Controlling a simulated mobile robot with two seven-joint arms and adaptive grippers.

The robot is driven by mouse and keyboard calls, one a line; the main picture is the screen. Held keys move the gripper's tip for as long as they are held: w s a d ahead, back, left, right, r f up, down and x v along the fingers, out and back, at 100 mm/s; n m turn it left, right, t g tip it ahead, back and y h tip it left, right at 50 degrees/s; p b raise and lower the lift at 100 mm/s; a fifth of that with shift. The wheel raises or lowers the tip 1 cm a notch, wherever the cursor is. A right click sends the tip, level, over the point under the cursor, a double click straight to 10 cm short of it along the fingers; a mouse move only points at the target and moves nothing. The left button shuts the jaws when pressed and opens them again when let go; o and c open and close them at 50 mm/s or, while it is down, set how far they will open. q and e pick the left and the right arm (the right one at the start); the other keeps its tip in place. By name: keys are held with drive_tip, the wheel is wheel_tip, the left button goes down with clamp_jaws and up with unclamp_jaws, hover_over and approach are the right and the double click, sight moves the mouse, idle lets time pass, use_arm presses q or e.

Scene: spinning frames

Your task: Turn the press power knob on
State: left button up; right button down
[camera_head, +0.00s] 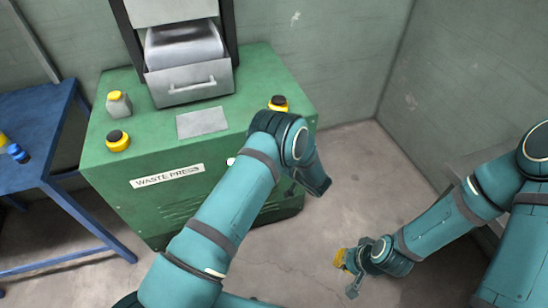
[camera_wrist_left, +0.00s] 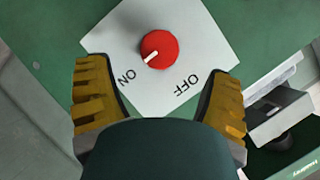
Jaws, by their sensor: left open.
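The red power knob (camera_wrist_left: 159,48) sits on a pale plate (camera_wrist_left: 205,45) marked ON and OFF in the left wrist view. Its white pointer faces lower left, toward the ON lettering. My left gripper (camera_wrist_left: 157,72) is open, with a yellow-padded finger on either side of the plate's lower part; the knob lies beyond and between them, apparently untouched. In the head view, the green waste press (camera_head: 110,160) stands at center left, and my left arm hides the left gripper and the knob. My right gripper (camera_head: 348,272) hangs low over the floor, fingers apart and empty.
Black-and-yellow buttons (camera_head: 118,141) (camera_head: 278,103) and a yellow-capped one (camera_head: 118,103) stand on the press top, around a metal drawer (camera_head: 190,83). A blue table (camera_head: 35,125) is at left. Open floor (camera_head: 345,165) lies right of the press, before grey walls.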

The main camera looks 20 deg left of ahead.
use_arm(q)
drive_tip(key=v, duration=0.5)
drive_tip(key=shift+s+d+r, duration=0.1)
drive_tip(key=shift+s+d, duration=0.15)
